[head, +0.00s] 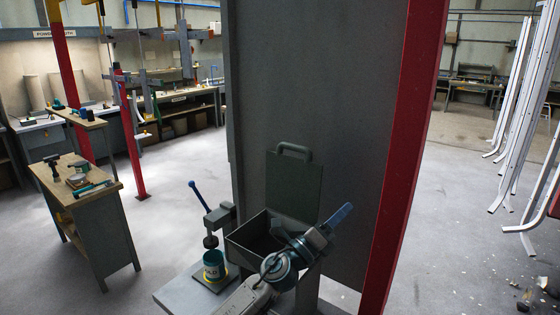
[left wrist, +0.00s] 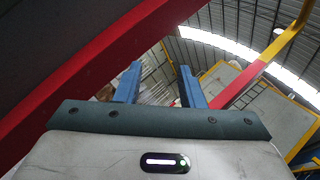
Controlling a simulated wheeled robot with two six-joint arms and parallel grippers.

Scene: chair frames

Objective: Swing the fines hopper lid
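The fines hopper (head: 243,254) is a grey open-topped box beside the large grey panel, dark inside. Its lid (head: 293,187) stands raised and roughly upright at the box's back edge, with a grey loop handle (head: 294,150) on top. My left gripper (head: 343,211) is in front of the hopper's right side, to the right of and below the lid, apart from the handle. It hides part of the hopper. In the left wrist view its two blue fingers (left wrist: 160,70) are spread with nothing between them. My right gripper is not in view.
A lever press (head: 208,222) and a teal cup (head: 214,264) stand left of the hopper. A red post (head: 405,160) edges the grey panel (head: 315,80) on the right. A wooden-topped bench (head: 88,190) with tools stands at left. Open floor lies between.

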